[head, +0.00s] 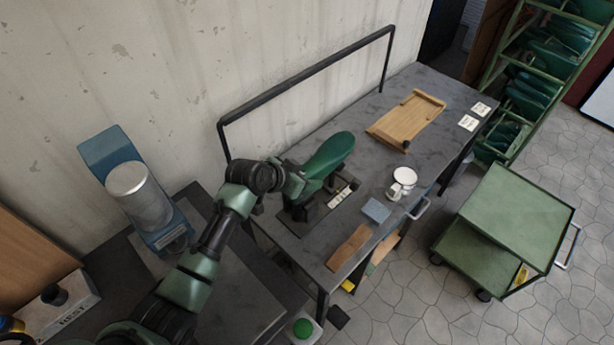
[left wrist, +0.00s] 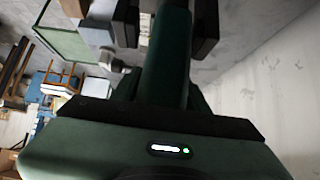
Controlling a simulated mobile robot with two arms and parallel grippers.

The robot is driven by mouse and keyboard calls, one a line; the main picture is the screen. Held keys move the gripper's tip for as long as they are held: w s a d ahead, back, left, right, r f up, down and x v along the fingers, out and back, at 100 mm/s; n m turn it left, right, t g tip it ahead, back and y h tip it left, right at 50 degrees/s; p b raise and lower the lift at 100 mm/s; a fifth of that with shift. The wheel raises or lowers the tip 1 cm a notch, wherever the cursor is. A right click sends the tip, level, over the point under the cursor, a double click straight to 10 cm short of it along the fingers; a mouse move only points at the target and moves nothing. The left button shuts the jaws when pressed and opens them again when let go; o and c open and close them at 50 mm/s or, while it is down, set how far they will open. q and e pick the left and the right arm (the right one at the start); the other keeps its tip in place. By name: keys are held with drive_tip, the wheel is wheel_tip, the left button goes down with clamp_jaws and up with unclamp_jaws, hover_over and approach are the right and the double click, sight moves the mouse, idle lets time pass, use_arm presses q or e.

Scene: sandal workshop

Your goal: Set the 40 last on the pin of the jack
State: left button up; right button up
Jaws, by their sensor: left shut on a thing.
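The green last (head: 332,152) is over the left part of the dark workbench, its sole side up and its toe slanting to the upper right. My left gripper (head: 305,183) is shut on it; in the left wrist view the dark green last (left wrist: 166,60) stands between the two black fingers. The dark jack (head: 297,213) is right below the last on the bench, its base plate partly showing. The pin is hidden by the last and gripper, so I cannot tell whether the last touches it. The size number is not readable. My right gripper is not in view.
The workbench (head: 290,245) also holds a white mug (head: 402,180), a blue block (head: 376,210), a brown strip (head: 349,248) and a wooden board (head: 407,118). A black rail (head: 305,75) runs along its back. A green cart (head: 520,215) stands to the right.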

sight(312, 167)
use_arm(q)
drive_tip(key=shift+r, duration=0.1)
idle(0.5)
drive_tip(key=shift+w+r, duration=0.1)
drive_tip(key=shift+r+p, duration=2.4)
drive_tip(key=shift+d+f, duration=0.1)
